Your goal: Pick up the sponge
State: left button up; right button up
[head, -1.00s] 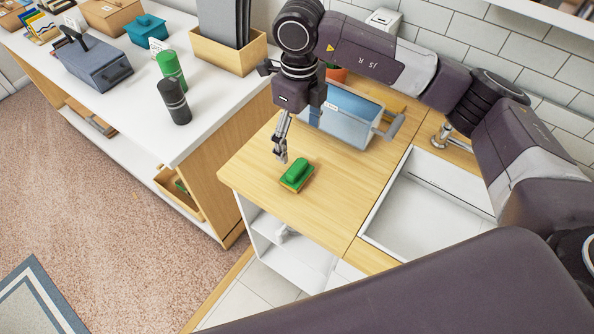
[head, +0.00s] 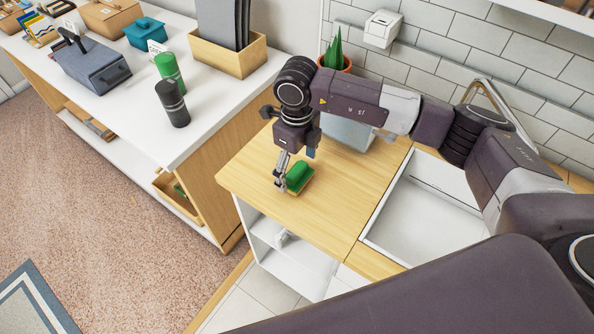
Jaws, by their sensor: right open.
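The sponge (head: 299,178) is green on top with a yellow-brown underside. It lies on the wooden counter (head: 264,205) near its front left part. My right gripper (head: 281,184) points down at the left end of the sponge, its fingers low over the counter and partly overlapping the sponge in view. The gripper is open; whether a finger touches the sponge cannot be told. My left gripper is not in view.
A blue-grey container (head: 347,132) stands behind my right arm, with a potted plant (head: 334,62) farther back. A sink (head: 421,214) is at the right. A white shelf unit (head: 215,105) holding boxes and two bottles stands left.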

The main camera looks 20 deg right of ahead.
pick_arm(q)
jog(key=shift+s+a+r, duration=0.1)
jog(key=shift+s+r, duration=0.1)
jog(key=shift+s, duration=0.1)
pick_arm(e)
jog(key=shift+f, duration=0.7)
jog(key=c, duration=1.2)
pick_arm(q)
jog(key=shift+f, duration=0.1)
pick_arm(e)
jog(key=shift+r, duration=0.15)
jog(key=shift+c, duration=0.2)
